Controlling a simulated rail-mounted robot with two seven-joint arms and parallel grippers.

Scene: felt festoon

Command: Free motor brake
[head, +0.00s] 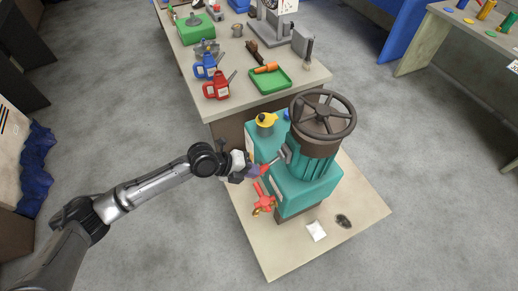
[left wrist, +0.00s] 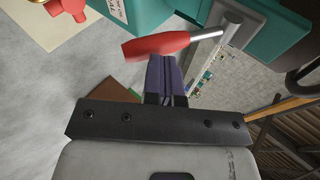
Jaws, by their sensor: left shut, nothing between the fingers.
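A teal motor (head: 306,188) with a dark brown handwheel (head: 323,114) on top stands on a pale base plate. A lever with a red handle (head: 266,167) and a metal rod sticks out from its left side. The handle also shows in the left wrist view (left wrist: 155,46), lying across just ahead of the fingertips. My left gripper (head: 252,174) is at the outer end of this handle. Its purple fingers (left wrist: 166,72) are shut together and empty; I cannot tell whether they touch the handle. My right gripper is not in view.
A red valve-like fitting (head: 263,201) sits just below the lever, and a yellow part (head: 266,119) above it. A white paper (head: 316,231) and a dark object (head: 343,220) lie on the plate (head: 366,207). A bench (head: 310,80) with cans and tools stands behind.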

